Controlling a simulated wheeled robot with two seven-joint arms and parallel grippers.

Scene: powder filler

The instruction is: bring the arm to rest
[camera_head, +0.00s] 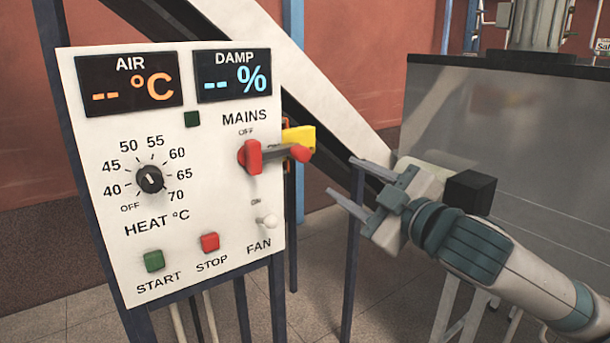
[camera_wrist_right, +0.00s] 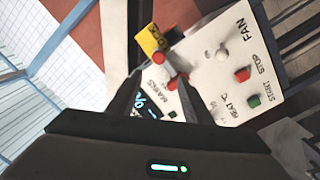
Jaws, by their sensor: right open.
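My right gripper (camera_head: 354,190) is open and empty, to the right of the white control panel (camera_head: 215,207) and apart from it. Its two fingers point left, toward the panel's right edge. In the right wrist view its fingers (camera_wrist_right: 158,90) are dark and spread, with the panel (camera_wrist_right: 235,105) tilted beyond them. The red MAINS switch handle (camera_head: 252,157) lies to the left of the gripper, with a yellow plate (camera_head: 299,138) beside it. Both displays show dashes. My left gripper is not in view.
The panel carries a black HEAT knob (camera_head: 149,178), a green START button (camera_head: 154,261), a red STOP button (camera_head: 210,243) and a white FAN toggle (camera_head: 267,221). A grey metal tank (camera_head: 520,130) stands at the right, behind my right arm. A blue post (camera_head: 352,250) stands below the gripper.

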